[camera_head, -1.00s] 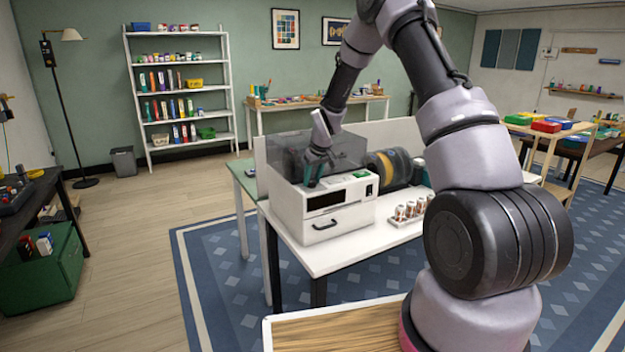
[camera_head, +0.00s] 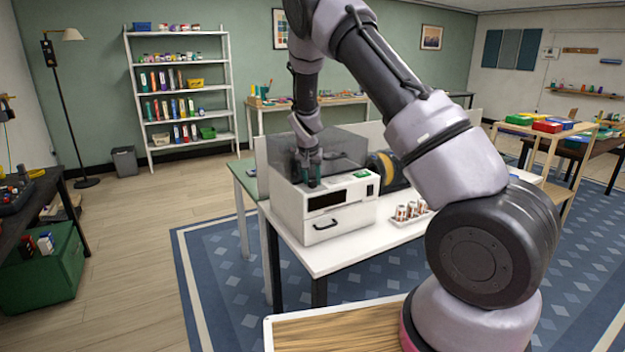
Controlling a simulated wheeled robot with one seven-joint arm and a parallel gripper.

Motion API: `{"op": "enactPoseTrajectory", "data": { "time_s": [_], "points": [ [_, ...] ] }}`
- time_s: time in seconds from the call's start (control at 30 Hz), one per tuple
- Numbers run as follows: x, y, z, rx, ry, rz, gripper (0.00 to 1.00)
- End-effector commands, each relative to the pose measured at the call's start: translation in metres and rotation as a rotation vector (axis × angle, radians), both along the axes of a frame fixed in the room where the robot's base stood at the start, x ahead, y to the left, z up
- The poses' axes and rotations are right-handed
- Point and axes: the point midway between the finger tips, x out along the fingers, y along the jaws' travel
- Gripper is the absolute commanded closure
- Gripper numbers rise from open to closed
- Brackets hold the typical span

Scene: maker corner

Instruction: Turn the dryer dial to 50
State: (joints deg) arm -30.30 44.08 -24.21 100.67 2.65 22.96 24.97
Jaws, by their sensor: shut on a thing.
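The dryer (camera_head: 288,212) is a white box on a white table, with a translucent dark cover, a dark front window (camera_head: 326,200) and a black drawer handle. My gripper (camera_head: 314,185) points straight down at the top front of the dryer, just above the window. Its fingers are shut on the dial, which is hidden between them. The dial's marks and its present setting cannot be read from here. A small green panel (camera_head: 361,174) sits on the dryer's top to the right of my gripper.
Spools (camera_head: 384,165) stand right of the dryer, partly behind my arm. A white tray with several small bottles (camera_head: 404,212) is at the table's right front. The white table (camera_head: 345,258) has a bare strip in front of the dryer. Open floor lies to the left.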

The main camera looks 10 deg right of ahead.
Motion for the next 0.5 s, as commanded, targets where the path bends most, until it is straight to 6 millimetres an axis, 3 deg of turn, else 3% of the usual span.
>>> {"op": "enactPoseTrajectory", "data": {
  "time_s": [0.5],
  "points": [
    [0.0, 0.0007, -0.0007, -0.001, 0.002, -0.152, 1.0]
  ]
}}
